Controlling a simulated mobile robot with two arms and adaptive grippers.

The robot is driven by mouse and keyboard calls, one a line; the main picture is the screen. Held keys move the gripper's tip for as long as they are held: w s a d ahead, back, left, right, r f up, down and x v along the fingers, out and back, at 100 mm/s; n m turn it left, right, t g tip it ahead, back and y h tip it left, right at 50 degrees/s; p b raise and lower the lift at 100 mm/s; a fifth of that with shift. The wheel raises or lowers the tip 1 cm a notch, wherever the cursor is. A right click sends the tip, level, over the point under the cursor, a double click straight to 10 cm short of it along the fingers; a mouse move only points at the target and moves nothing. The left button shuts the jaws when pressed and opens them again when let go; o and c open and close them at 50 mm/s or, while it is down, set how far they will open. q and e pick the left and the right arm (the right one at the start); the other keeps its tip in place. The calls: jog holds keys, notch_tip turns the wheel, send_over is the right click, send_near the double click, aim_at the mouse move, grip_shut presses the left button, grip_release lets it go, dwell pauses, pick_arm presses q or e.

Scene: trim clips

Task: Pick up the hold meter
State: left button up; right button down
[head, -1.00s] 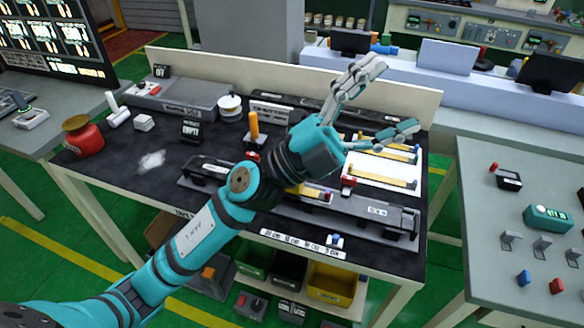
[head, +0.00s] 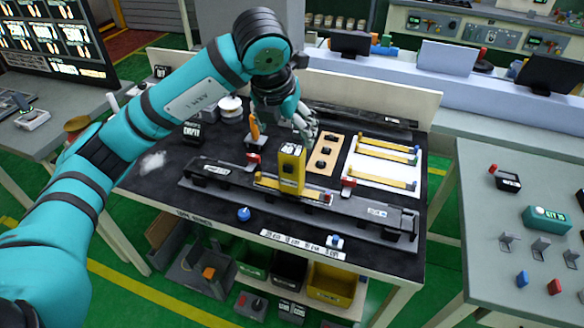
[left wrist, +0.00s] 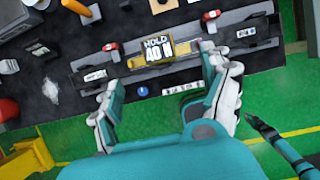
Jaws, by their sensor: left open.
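The hold meter (head: 291,170) is a yellow upright box on the dark rail fixture (head: 345,203), above a yellow trim strip. In the left wrist view its display (left wrist: 158,48) reads "HOLD 40 N". My left gripper (head: 303,128) is open and points down just behind and above the meter in the head view. In the left wrist view its spread fingers (left wrist: 162,62) stand on either side of the meter's picture position; I see no contact. A teal and dark arm part at the lower right of that view may be my right arm; its gripper state is unclear.
An orange-handled tool (head: 254,128) stands left of the meter, near red clamps (head: 348,184). Yellow strips lie on a white board (head: 375,185) to the right. A blue knob (head: 243,214) is on the table front. Bins (head: 330,285) sit below.

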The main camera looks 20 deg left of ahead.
aim_at(292, 151)
pick_arm(q)
jog(key=p+x, duration=0.3)
jog(key=x, duration=0.6)
jog(key=shift+w+d+f, duration=0.1)
jog(key=shift+w+f, duration=0.05)
jog(key=shift+f, duration=0.2)
jog(key=shift+w+f+p, duration=0.15)
jog(key=shift+f+p, duration=0.05)
jog(key=shift+p, duration=0.1)
jog(key=p+x, duration=0.2)
jog(key=x, duration=0.2)
jog(key=shift+w+f, duration=0.2)
jog(key=shift+f, duration=0.1)
jog(key=c, duration=1.1)
jog(key=shift+r, duration=0.1)
jog(key=shift+c, duration=0.3)
